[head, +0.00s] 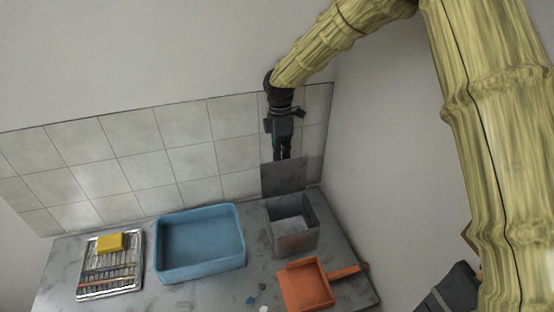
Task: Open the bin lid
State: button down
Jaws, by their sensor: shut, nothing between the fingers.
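The bin (298,242) is a small grey box at the back right of the table. Its lid (284,177) stands raised at the bin's back edge, and the inside of the bin shows. My gripper (282,158) points down just above the lid's upper edge, its fingers together and empty. Whether the fingertips touch the lid I cannot tell.
A blue tub (200,268) stands left of the bin. An orange dustpan (305,286) lies in front of the bin, its handle pointing right. A rack with a yellow sponge (110,242) is at the far left. Small scraps (262,288) lie near the table's front. Walls close off the back and right.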

jog(key=shift+f+g, duration=0.3)
jog(key=shift+f, duration=1.25)
jog(key=c, duration=2.2)
grip_release()
jog(key=o, duration=0.6)
jog(key=r, duration=0.4)
jog(key=w+r, duration=0.1)
jog(key=r, duration=0.3)
jog(key=w+r, duration=0.1)
jog(key=r, duration=0.3)
jog(key=shift+w+a, duration=0.25)
